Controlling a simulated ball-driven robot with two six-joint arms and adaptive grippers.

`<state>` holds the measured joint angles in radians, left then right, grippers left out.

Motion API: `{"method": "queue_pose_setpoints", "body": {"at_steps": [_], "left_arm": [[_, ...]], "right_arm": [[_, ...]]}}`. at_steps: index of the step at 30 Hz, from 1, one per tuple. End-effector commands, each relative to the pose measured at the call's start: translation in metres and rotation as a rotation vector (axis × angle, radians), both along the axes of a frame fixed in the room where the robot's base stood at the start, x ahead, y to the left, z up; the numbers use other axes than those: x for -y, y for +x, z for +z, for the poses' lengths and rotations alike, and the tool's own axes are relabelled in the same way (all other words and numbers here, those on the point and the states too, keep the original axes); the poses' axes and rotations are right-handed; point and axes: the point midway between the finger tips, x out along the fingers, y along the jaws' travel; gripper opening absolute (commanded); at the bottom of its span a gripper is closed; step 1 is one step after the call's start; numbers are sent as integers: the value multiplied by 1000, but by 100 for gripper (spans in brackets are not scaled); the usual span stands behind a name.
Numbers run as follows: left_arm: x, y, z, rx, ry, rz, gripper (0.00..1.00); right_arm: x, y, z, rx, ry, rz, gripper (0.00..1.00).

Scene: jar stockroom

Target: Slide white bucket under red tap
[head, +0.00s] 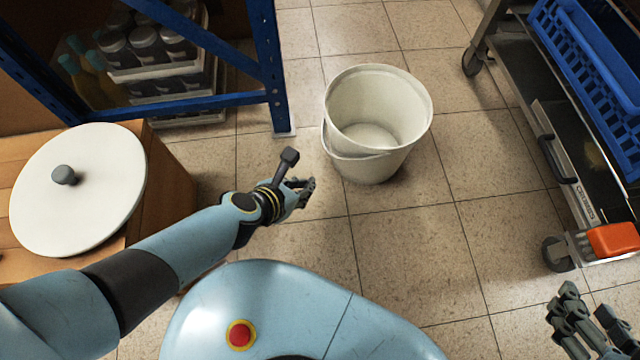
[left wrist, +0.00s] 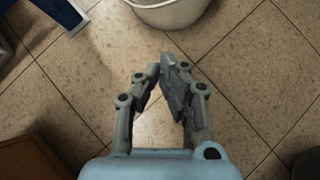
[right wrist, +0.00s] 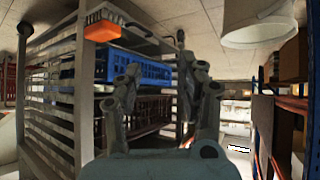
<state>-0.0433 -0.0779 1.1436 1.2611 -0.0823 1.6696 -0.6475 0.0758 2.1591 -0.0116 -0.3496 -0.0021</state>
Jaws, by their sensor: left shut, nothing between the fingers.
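A white bucket (head: 370,160) with a handle hanging at its side stands upright and empty on the tiled floor, right of the blue shelf frame. Its lower part also shows at the top of the left wrist view (left wrist: 172,12). My left gripper (head: 308,188) is near the floor, to the left of and nearer than the bucket, apart from it. Its fingertips are together with nothing between them. My right gripper (head: 580,315) is at the lower right, far from the bucket, with its fingers spread and empty. I cannot see a red tap in any view.
A blue-framed shelf (head: 270,70) with jars and bottles stands at the back left. A round white lid (head: 100,185) lies on a wooden box at left. A wheeled cart with a blue crate (head: 590,75) and an orange item (head: 612,240) stands right. Floor between is clear.

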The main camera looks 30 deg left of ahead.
Motion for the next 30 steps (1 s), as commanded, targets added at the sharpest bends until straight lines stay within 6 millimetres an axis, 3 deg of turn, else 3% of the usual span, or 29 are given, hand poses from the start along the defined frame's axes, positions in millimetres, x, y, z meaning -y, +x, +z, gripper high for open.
{"method": "queue_pose_setpoints", "body": {"at_steps": [1, 3, 10, 17, 24, 30], "left_arm": [[3, -4, -25, -12, -11, 9, 0], [5, 1, -33, -8, -19, 15, 0], [8, 10, -42, -4, -22, 14, 0], [11, 23, -58, -5, -21, 13, 0], [15, 42, -79, -8, -21, 12, 0], [15, 49, -82, -4, -20, 12, 0]], "right_arm": [[-1, -11, -22, -27, 2, 1, 40], [-1, -18, -30, -41, 3, 1, 40], [-2, -30, -43, -47, 3, 3, 40], [-4, -39, -52, 69, 6, 13, 40], [-10, -9, -19, 357, 12, 44, 40], [-14, 21, 18, 515, 10, 62, 40]]}}
